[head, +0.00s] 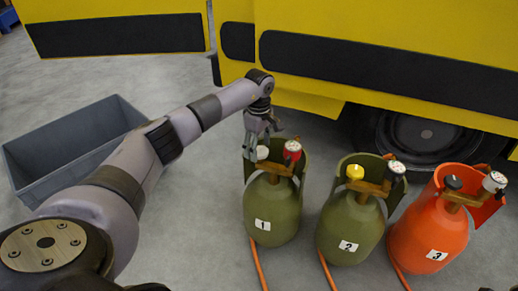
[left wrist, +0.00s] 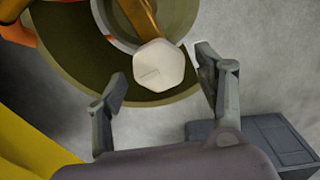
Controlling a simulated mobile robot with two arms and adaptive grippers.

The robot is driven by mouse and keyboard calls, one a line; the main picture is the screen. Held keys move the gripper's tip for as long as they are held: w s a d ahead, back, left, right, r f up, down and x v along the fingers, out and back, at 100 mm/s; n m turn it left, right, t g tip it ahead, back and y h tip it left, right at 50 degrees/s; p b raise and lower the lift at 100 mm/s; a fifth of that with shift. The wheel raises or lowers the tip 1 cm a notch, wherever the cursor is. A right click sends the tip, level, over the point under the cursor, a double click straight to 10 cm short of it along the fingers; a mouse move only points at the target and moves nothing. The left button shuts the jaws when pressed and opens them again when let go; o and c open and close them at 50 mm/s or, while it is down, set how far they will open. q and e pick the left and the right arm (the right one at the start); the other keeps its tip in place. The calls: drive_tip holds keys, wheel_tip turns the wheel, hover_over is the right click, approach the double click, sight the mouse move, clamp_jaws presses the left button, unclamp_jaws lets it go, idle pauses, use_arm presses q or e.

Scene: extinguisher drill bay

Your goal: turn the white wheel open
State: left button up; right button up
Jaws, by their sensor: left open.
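The white wheel (head: 262,153) sits on top of the olive green cylinder labelled 1 (head: 270,212). In the left wrist view it is a white, roughly six-sided knob (left wrist: 158,66). My left gripper (head: 262,143) is above cylinder 1, close to the wheel. In the left wrist view, the left gripper's fingers (left wrist: 160,72) are spread, one on each side of the wheel, with visible gaps. The left gripper is open and holds nothing. The right gripper is in neither view.
A red-rimmed gauge (head: 292,150) stands beside the white wheel. Green cylinder 2 (head: 348,232) with a yellow wheel and orange cylinder 3 (head: 428,232) with a black wheel stand to the right. A grey bin (head: 62,128) is at left; a yellow vehicle (head: 325,28) is behind.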

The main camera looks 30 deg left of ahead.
use_arm(q)
drive_tip(key=shift+c, duration=0.4)
drive_tip(key=c, duration=1.1)
